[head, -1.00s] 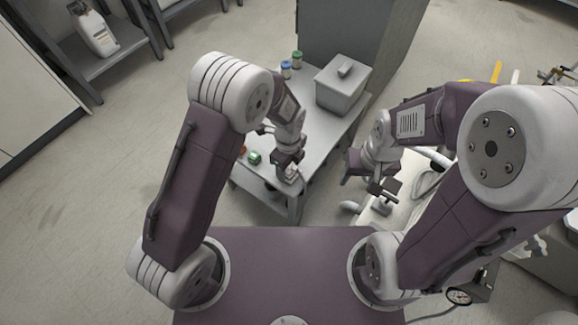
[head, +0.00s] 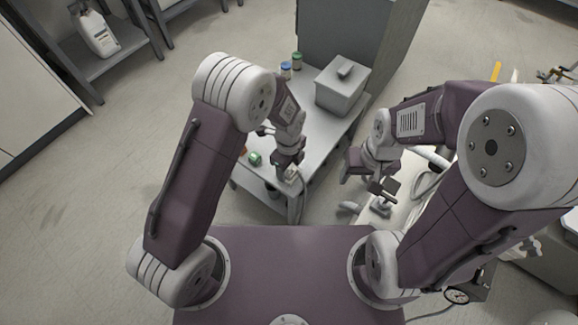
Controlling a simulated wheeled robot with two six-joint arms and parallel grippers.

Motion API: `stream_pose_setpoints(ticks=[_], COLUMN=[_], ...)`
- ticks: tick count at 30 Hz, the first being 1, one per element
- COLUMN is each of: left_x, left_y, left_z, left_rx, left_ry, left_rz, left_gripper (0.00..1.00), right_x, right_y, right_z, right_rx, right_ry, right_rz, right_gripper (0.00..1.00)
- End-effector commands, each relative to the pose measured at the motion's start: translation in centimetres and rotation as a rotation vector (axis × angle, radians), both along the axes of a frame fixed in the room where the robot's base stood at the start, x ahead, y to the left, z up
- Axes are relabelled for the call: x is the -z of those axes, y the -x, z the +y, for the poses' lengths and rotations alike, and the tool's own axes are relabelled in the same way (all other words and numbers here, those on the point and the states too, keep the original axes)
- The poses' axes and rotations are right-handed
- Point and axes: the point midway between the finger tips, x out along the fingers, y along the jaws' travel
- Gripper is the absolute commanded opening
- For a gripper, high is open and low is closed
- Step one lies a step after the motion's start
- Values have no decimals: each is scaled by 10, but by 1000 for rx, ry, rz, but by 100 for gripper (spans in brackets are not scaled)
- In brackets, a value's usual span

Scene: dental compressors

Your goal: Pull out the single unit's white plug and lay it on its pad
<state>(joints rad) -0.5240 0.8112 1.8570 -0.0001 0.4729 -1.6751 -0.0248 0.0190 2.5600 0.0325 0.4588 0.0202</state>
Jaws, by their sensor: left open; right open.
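My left gripper (head: 286,168) is over the near end of the grey table, fingers pointing down. A small white object (head: 291,174) is right at its fingertips; I cannot tell whether it is the plug, or whether the fingers touch it. My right gripper (head: 383,189) is open and empty, above a pale bench surface (head: 378,220) on the right. A grey fitting (head: 380,207) is just below its fingers, and a grey hose end (head: 349,207) is to its left. The single unit and its pad cannot be made out clearly; my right arm hides much of that side.
The grey table (head: 325,135) holds a lidded grey box (head: 342,88), a blue-capped jar (head: 286,69), a green-capped jar (head: 297,61) and a small green item (head: 255,159). A tall grey cabinet (head: 355,35) stands behind. A pressure gauge (head: 457,295) is low on the right.

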Motion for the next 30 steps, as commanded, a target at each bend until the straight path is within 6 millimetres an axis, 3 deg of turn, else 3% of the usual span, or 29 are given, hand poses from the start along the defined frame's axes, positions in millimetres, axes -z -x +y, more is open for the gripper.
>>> stream_pose_setpoints(ticks=[6, 12, 30], left_x=[0, 0, -15], left_y=[0, 0, 0], left_z=[0, 0, 0], left_rx=[0, 0, 0], left_ry=[0, 0, 0], left_rz=[0, 0, 0], left_gripper=[55, 0, 0], right_x=[0, 0, -16], right_y=[0, 0, 0], right_z=[0, 0, 0], right_rx=[0, 0, 0], right_ry=[0, 0, 0], right_rz=[0, 0, 0], right_gripper=[60, 60, 60])
